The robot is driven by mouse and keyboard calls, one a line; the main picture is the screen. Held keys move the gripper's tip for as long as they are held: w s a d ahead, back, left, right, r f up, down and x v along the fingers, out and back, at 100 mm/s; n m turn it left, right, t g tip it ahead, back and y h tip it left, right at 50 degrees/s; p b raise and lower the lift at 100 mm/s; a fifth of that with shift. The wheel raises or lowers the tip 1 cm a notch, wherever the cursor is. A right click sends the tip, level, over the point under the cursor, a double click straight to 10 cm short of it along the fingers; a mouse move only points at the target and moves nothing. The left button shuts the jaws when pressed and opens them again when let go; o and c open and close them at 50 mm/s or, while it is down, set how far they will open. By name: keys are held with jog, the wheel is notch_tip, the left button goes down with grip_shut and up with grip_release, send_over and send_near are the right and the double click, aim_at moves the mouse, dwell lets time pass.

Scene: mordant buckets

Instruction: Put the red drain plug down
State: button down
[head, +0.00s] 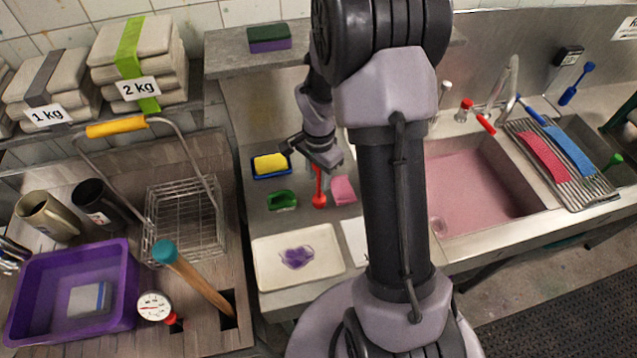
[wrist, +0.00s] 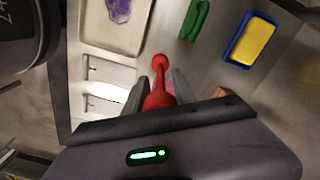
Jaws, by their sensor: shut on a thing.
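The red drain plug (head: 319,188) is held at the tips of my gripper (head: 321,164), over the steel counter (head: 262,222). In the wrist view the red plug (wrist: 159,88) sits between the two grey fingers of my gripper (wrist: 158,92), with its narrow end pointing away from the palm. I cannot tell whether its lower end touches the counter.
Close by are a green brush (head: 282,200), a yellow sponge in a blue dish (head: 270,164), a pink sponge (head: 344,190) and a cream tray (head: 268,268) with a purple patch. A sink of pink liquid (head: 478,190) lies right. Bare counter shows behind the yellow sponge.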

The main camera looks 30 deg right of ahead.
aim_at(318, 185)
jog(key=f, duration=0.3)
jog(key=shift+w+f, duration=0.2)
jog(key=shift+f, duration=0.1)
jog(key=shift+s+f+b, duration=0.1)
jog(key=shift+b, duration=0.35)
jog(key=c, duration=1)
grip_release()
jog(key=shift+c, duration=0.2)
